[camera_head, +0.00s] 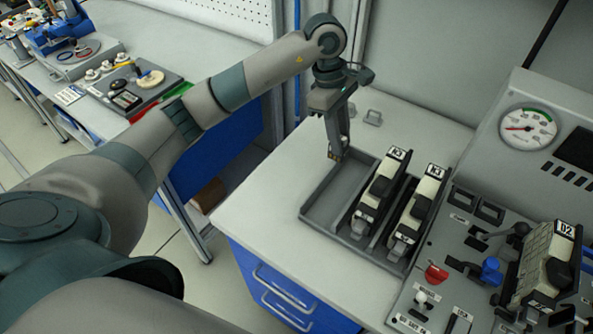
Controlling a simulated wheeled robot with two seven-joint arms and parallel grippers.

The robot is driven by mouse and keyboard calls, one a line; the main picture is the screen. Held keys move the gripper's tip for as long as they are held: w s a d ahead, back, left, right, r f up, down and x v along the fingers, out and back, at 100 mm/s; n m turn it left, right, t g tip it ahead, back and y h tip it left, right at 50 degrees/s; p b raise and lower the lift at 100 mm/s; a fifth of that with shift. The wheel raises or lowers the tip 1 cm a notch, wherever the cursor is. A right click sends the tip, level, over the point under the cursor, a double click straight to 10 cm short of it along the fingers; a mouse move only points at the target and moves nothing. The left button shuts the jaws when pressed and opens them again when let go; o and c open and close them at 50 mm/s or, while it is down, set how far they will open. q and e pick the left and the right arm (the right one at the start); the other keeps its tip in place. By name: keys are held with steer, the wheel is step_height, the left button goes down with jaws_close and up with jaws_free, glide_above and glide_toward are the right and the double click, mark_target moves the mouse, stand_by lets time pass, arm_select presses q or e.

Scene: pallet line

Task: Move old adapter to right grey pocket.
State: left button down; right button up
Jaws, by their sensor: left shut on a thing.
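My left gripper (338,152) points down at the back left corner of a grey tray (312,216). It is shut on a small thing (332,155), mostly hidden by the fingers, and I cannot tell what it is. The tray's left pocket (338,195) looks empty. Two cream and black adapters with white labels, a left one (375,190) and a right one (424,203), lie in the middle and right pockets. Another cream and black adapter, labelled D2 (540,262), sits on the panel at the right. I cannot tell which is the old adapter. My right gripper is not in view.
A control panel (470,225) with a gauge (527,128), levers and knobs stands right of the tray. The worktop left of the tray is clear. Another bench (180,65) holds tools.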

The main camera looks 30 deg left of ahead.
arm_select(q)
steer(key=shift+s, duration=0.15)
steer(key=p, duration=0.6)
glide_above(291, 179)
steer(key=a+x, duration=0.2)
steer(key=x, duration=0.4)
steer(key=shift+d+f, duration=0.15)
steer(key=shift+f, duration=0.45)
steer(key=shift+a+p+x, duration=0.25)
steer(key=shift+p+x, duration=0.3)
steer(key=shift+x, duration=0.4)
steer(key=shift+a+p+x, duration=0.2)
steer(key=shift+p+x, duration=0.35)
steer(key=shift+x, duration=0.4)
steer(key=shift+f, duration=0.15)
